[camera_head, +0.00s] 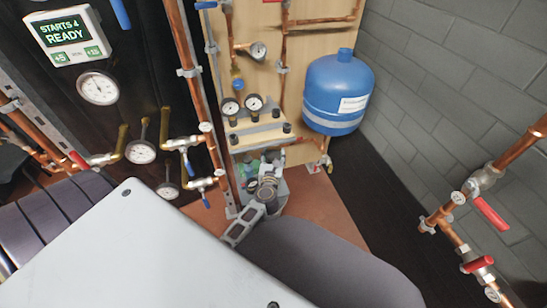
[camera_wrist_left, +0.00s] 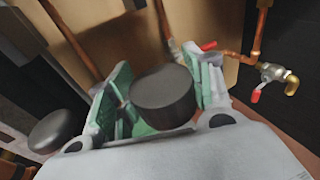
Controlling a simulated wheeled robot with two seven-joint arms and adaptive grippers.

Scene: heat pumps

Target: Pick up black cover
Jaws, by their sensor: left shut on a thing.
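A black cover (camera_wrist_left: 162,98), a short dark cylinder, sits between the green-padded fingers of my left gripper (camera_wrist_left: 165,88) in the left wrist view. The gripper is shut on it. In the head view my left gripper (camera_head: 262,165) is low in front of the wooden board, below the shelf with two gauges. The cover cannot be made out clearly there. My right gripper is not in view.
A second dark round piece (camera_wrist_left: 55,130) shows at the left of the wrist view. A blue tank (camera_head: 338,92) hangs right of the gripper. Copper pipes (camera_head: 197,85) run down the board's left side. Red-handled valves (camera_head: 490,213) stand at the right.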

